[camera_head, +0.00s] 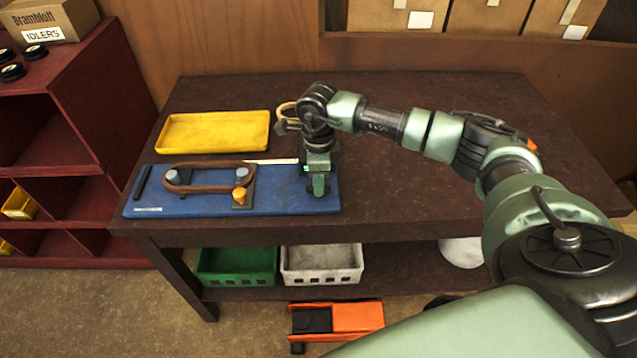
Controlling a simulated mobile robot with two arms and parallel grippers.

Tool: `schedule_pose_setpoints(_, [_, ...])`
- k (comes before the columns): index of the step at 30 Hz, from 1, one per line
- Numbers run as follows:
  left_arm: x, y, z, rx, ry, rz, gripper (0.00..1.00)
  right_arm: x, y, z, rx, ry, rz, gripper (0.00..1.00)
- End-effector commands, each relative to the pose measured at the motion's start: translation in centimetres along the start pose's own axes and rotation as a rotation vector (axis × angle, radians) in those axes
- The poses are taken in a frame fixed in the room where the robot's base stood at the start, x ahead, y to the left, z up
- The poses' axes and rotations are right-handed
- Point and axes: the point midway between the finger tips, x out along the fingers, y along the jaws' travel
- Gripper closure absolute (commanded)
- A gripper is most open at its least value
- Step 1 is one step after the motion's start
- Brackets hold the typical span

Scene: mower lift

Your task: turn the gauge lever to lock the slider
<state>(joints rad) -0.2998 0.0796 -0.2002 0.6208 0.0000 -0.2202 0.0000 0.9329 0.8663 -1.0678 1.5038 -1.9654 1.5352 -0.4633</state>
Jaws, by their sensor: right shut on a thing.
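A blue board (215,206) lies on the front left of the dark table. On it, a brown belt (208,189) loops around two grey-topped posts, a left one (172,176) and a right one (242,173). An orange knob (239,196) stands on a dark block just in front of the right post. My right gripper (319,192) points down at the board's right end, right of the belt and apart from it. It is shut on a small part there, seemingly the gauge lever, which the fingers mostly hide. My left gripper is not in view.
A yellow tray (213,148) sits behind the board. The table's middle and right are clear apart from my right arm above. Green (237,281) and white (321,278) bins stand on the lower shelf. A red shelf unit (98,86) is at left.

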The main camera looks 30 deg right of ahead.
Motion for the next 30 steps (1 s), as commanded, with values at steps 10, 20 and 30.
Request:
schedule_pose_setpoints(10, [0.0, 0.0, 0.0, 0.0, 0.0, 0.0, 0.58, -0.1, 0.0, 0.0, 0.001, -0.001, 0.0, 0.58])
schedule_pose_setpoints(20, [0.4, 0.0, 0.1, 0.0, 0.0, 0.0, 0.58, -1.2, -0.2, 0.1, 0.0, -0.002, -0.004, 0.58])
schedule_pose_setpoints(30, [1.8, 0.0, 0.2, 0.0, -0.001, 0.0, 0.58, -6.6, -0.1, 0.1, 0.0, -0.003, -0.004, 0.58])
